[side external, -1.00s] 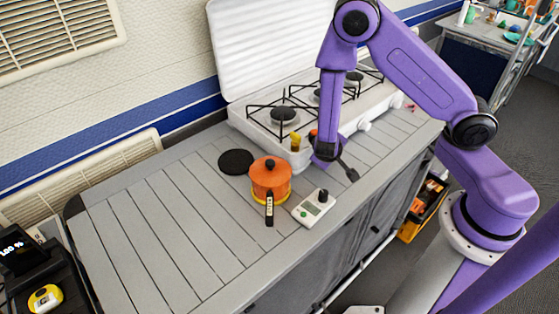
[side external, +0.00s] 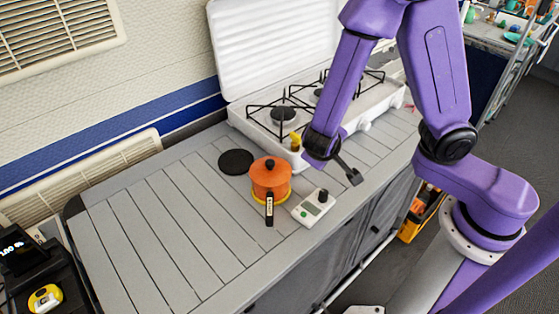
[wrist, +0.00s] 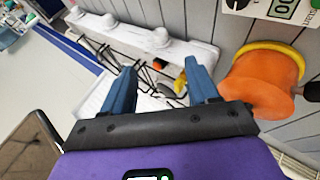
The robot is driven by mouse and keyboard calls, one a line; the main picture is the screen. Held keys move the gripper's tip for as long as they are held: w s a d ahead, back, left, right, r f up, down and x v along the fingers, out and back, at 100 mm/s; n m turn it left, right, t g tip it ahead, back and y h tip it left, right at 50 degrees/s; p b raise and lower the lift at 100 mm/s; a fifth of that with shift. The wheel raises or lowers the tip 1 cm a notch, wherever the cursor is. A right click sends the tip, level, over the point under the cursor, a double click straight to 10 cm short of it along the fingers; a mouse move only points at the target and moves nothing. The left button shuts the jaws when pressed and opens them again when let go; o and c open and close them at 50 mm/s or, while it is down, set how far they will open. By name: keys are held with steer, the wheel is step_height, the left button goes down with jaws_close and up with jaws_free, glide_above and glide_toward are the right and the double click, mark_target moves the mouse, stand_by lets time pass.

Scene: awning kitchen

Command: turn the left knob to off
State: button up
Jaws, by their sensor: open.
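The white stove (side external: 262,138) stands on the counter with its lid raised. Its front edge, with pale rounded knobs, also shows in the wrist view. The knob nearest the orange pot, which I take as the left knob (wrist: 160,37), lies just past my fingertips. Another knob (wrist: 108,20) is further left along the edge. In the side view a knob (side external: 365,125) shows right of my wrist, while my arm hides the left knob. My gripper (wrist: 160,66) is open, with two blue fingers apart over the stove's front area. I cannot tell if it touches anything; the knob's setting is unclear.
An orange pot (side external: 270,181) with a black handle stands close by. A white timer (side external: 313,207) lies near the counter's front edge, and a black disc (side external: 236,162) behind the pot. A small yellow item (side external: 295,137) is at the stove's left corner. The counter's left side is clear.

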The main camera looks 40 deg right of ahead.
steer(key=a+r+n+t+y, duration=0.1)
steer(key=a+r+n+y, duration=0.3)
steer(key=a+y, duration=0.7)
steer(key=shift+w+a+r+t+y, duration=0.15)
steer(key=shift+a+r+t+y, duration=0.2)
steer(key=shift+a, duration=1.3)
